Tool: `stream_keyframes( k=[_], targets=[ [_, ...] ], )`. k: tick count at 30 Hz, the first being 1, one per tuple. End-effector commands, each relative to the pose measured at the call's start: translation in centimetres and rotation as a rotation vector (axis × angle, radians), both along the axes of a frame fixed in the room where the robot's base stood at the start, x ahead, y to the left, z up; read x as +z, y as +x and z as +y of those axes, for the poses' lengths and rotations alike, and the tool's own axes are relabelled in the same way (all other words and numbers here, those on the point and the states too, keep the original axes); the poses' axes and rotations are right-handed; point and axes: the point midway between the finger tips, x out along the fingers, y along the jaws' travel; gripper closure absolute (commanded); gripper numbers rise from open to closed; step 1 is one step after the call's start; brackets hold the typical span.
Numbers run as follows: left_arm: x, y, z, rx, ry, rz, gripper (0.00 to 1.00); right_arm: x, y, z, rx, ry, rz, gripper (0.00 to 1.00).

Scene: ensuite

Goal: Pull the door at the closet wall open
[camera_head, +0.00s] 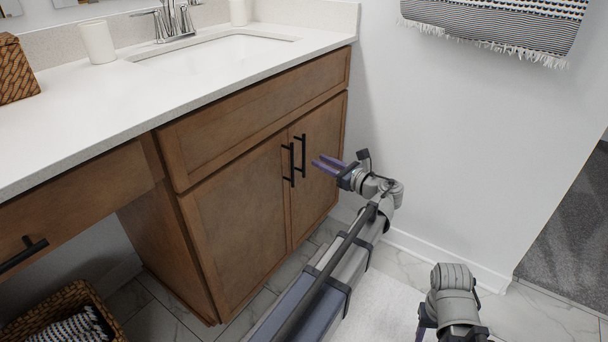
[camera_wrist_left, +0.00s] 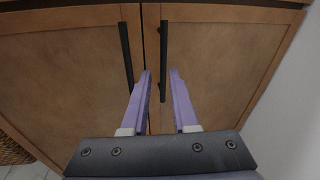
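The wooden vanity cabinet has two closed doors side by side. The right door (camera_head: 321,180), nearer the white side wall, has a black vertical bar handle (camera_head: 301,152). The left door (camera_head: 240,217) has a matching handle (camera_head: 289,165). My left gripper (camera_head: 315,163) is open and empty, just in front of the right door. In the left wrist view its purple fingers (camera_wrist_left: 160,72) point at the doors, with the right door's handle (camera_wrist_left: 164,45) lined up between them and the left handle (camera_wrist_left: 126,55) outside the left finger. My right gripper (camera_head: 424,327) shows only partly at the bottom edge.
The white countertop with sink (camera_head: 215,48) overhangs the doors. The white wall (camera_head: 430,130) stands close on the right, with a hanging towel (camera_head: 500,25). A wicker basket (camera_head: 65,310) is at lower left. A pale rug (camera_head: 385,305) lies on the tiled floor.

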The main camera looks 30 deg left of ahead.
Motion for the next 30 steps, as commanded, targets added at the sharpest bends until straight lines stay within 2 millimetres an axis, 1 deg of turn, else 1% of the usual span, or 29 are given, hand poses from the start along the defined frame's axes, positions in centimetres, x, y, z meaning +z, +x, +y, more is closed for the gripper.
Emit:
stream_keyframes(
  k=[1,3,7,11,14,17,24,27,30],
  targets=[
    [-1.1,0.4,0.3,-0.001,0.030,0.021,0.73,-1.7,0.0,0.0,0.000,0.000,0.000,0.50],
    [-1.2,0.7,0.6,-0.003,0.062,0.045,0.73,-2.2,0.0,0.0,0.000,0.000,0.000,0.50],
    [-1.1,0.9,0.8,-0.004,0.092,0.070,0.73,-2.6,0.0,0.0,0.000,0.000,-0.001,0.50],
    [-0.9,0.9,0.9,-0.004,0.098,0.074,0.73,-2.5,0.0,0.0,0.000,0.000,0.000,0.50],
    [-0.9,1.0,1.4,-0.002,0.097,0.073,0.73,-2.5,0.0,0.0,0.000,0.000,0.000,0.50],
    [-0.9,1.4,2.6,-0.001,0.096,0.073,0.73,-2.5,0.0,0.0,0.000,0.000,0.000,0.50],
    [-0.9,2.4,6.2,-0.001,0.096,0.072,0.73,-2.5,0.0,0.0,0.000,0.000,0.000,0.50],
    [-0.9,2.7,7.3,-0.001,0.095,0.072,0.73,-2.5,0.0,0.0,0.000,0.000,0.000,0.50],
    [-0.9,2.9,7.9,-0.003,0.095,0.072,0.73,-2.5,0.0,0.0,0.000,0.000,0.000,0.50]
  ],
)
